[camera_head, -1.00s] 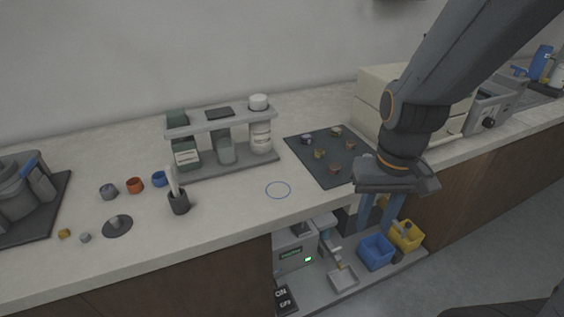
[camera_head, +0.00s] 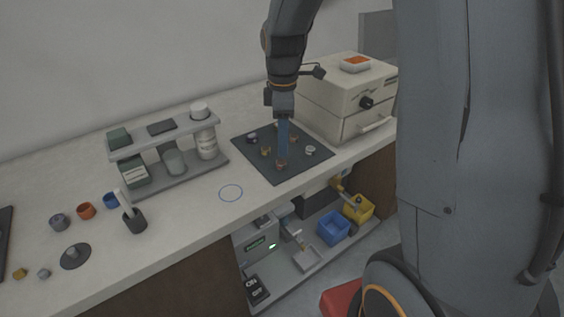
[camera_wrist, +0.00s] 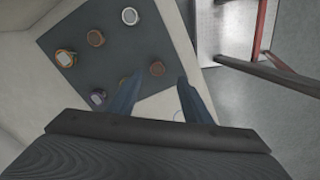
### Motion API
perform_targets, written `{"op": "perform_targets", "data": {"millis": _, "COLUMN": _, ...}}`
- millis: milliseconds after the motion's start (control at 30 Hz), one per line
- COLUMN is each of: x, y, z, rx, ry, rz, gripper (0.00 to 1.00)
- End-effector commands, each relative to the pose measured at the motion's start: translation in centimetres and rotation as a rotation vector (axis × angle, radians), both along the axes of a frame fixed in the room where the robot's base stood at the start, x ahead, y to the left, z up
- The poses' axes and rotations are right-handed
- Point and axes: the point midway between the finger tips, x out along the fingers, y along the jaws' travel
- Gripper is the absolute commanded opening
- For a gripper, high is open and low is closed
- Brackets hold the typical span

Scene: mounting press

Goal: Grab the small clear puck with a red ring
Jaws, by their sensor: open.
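Several small pucks sit on a dark square mat (camera_head: 246,152). A reddish-brown puck (camera_head: 281,165) lies near the mat's front edge; it also shows in the wrist view (camera_wrist: 157,68). Another brownish-ringed puck (camera_wrist: 96,38) shows in the wrist view (camera_head: 294,139). My gripper (camera_head: 284,154) points down over the mat. In the wrist view its open, empty fingers (camera_wrist: 155,88) are spread on either side of the space just short of the reddish-brown puck. The left finger partly covers a brown puck (camera_wrist: 123,80).
A cream box machine (camera_head: 345,100) stands right of the mat. A bottle rack (camera_head: 180,173) stands left. The counter front edge is close.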

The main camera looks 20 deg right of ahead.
Motion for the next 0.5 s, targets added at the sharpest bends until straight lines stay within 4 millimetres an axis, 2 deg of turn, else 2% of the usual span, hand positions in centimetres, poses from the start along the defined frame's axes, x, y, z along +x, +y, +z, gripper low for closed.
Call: {"op": "perform_targets", "data": {"millis": 500, "x": 0.5, "y": 0.4, "z": -5.4, "rx": 0.000, "ry": 0.004, "rz": -0.001, "gripper": 0.45}}
